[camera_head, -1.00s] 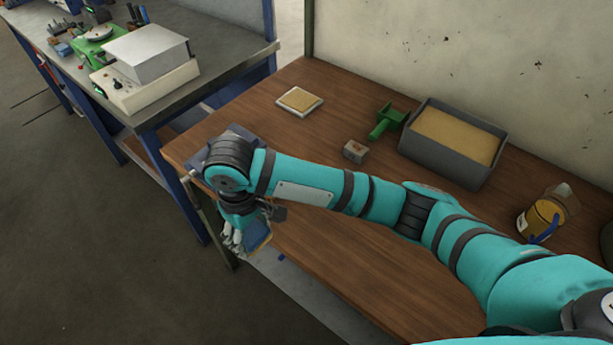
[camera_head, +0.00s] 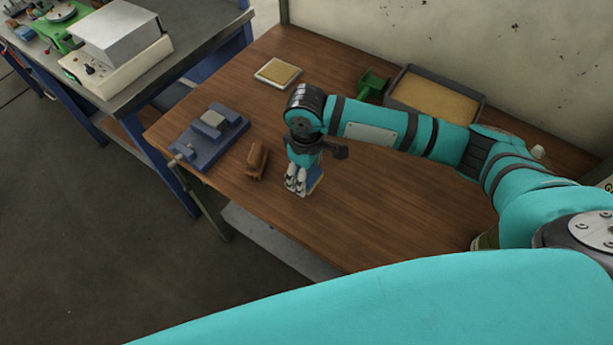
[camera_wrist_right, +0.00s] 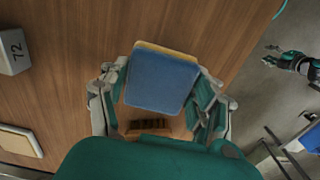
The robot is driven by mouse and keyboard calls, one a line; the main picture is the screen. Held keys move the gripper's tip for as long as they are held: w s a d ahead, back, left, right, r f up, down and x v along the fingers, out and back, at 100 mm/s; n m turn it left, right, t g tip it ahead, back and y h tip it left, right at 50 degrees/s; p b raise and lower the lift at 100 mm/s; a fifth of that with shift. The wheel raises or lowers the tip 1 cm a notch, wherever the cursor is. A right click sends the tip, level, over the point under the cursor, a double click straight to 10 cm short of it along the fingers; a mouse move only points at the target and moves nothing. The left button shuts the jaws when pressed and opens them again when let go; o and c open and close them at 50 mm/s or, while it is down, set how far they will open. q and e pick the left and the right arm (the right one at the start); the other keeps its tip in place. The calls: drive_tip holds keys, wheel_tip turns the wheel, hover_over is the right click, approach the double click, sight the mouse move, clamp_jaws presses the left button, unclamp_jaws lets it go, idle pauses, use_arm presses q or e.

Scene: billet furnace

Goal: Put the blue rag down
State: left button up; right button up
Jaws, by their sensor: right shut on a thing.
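The blue rag (camera_wrist_right: 162,82) is a flat folded pad with a yellowish layer along one edge. It is between the fingers of my right gripper (camera_wrist_right: 158,100), which is shut on it. In the head view my right gripper (camera_head: 297,184) is over the wooden table, and a small part of the rag (camera_head: 315,183) shows at its right side. I cannot tell whether the rag touches the tabletop (camera_head: 370,215). My left gripper (camera_wrist_right: 282,56) shows small at the right of the wrist view, apart from the table, with its fingers apart and nothing between them.
A brown brush (camera_head: 257,161) lies just left of the right gripper. Beyond it is a blue-grey vise-like fixture (camera_head: 209,138). A square plate (camera_head: 278,73), a green scoop (camera_head: 371,84) and a sand-filled bin (camera_head: 480,104) stand farther back. A block marked 72 (camera_wrist_right: 12,52) shows in the wrist view.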

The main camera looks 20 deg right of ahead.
wheel_tip(320, 180, down, 3)
drive_tip(key=shift+f+p, duration=0.1)
drive_tip(key=shift+p, duration=0.4)
use_arm(q)
drive_tip(key=shift+s+a+r, duration=0.15)
drive_tip(key=shift+s+r, duration=0.1)
drive_tip(key=shift+s, duration=0.4)
drive_tip(key=shift+s+a+r, duration=0.1)
drive_tip(key=shift+s+r, duration=0.1)
drive_tip(key=shift+s, duration=0.45)
use_arm(e)
drive_tip(key=shift+f, duration=0.15)
drive_tip(key=o, duration=0.6)
drive_tip(key=shift+f, duration=0.1)
drive_tip(key=shift+c, duration=0.2)
drive_tip(key=o, duration=0.4)
use_arm(q)
drive_tip(key=shift+w+d, duration=0.1)
drive_tip(key=shift+w, duration=0.45)
use_arm(e)
drive_tip(key=shift+o, duration=0.4)
wheel_tip(320, 180, up, 12)
drive_tip(key=shift+r+b, duration=0.15)
drive_tip(key=shift+b, duration=1)
use_arm(q)
drive_tip(key=shift+s+f, duration=0.2)
drive_tip(key=shift+f, duration=0.9)
